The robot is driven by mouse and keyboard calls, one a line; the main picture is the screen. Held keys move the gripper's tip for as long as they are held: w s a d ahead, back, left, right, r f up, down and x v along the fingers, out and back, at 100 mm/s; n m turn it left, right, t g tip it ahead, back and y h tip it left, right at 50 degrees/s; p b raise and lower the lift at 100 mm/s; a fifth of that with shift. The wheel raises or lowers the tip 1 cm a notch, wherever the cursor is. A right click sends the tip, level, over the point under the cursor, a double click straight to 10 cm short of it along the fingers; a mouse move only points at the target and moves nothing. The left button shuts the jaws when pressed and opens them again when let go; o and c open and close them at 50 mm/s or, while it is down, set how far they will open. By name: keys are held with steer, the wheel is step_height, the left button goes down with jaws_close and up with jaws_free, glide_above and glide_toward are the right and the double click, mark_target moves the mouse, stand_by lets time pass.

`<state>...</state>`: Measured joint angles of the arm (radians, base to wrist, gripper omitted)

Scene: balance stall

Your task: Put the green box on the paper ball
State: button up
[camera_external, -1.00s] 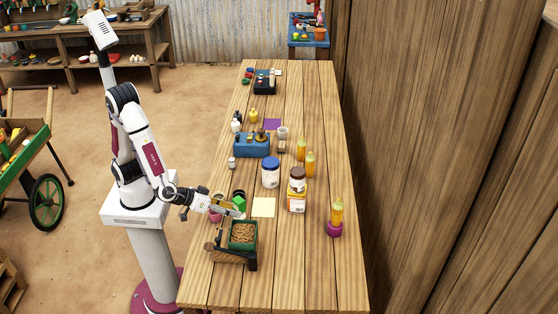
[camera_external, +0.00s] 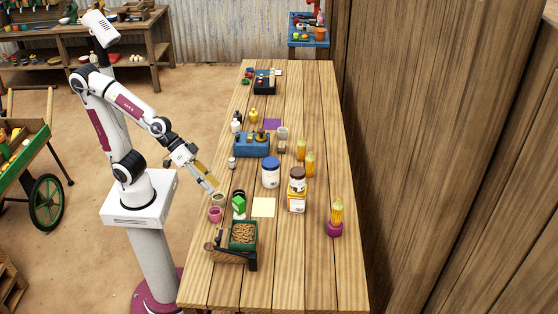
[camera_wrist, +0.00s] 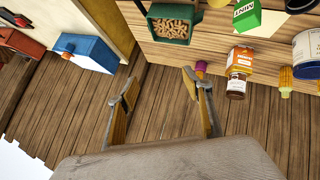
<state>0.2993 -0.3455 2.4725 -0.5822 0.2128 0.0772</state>
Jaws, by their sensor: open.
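The green box (camera_external: 239,203) stands on the wooden table near its left edge, just behind the green tray. In the wrist view it shows at the top as a green and white carton (camera_wrist: 247,16) with "MINT" lettering. A little white shows at its lower edge in the external view; I cannot tell whether that is box or something under it. I cannot make out the paper ball for certain in either view. My gripper (camera_external: 212,184) is raised above the table's left edge, up and left of the green box and apart from it. Its jaws (camera_wrist: 161,84) are open and empty.
A green tray of brown pieces (camera_external: 231,246) sits in front of the box. Pink (camera_external: 215,214) and olive (camera_external: 217,198) pots stand to its left. A cream sheet (camera_external: 264,207), a blue-lidded jar (camera_external: 271,173) and a brown-lidded jar (camera_external: 297,179) lie right.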

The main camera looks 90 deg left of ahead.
steer(key=s+a+m+g+y, duration=0.1)
steer(key=s+a+g+y, duration=0.2)
steer(key=s+a, duration=1.2)
steer(key=shift+s+f+m+y, duration=0.2)
steer(key=shift+s+m+y, duration=0.1)
steer(key=shift+y, duration=0.3)
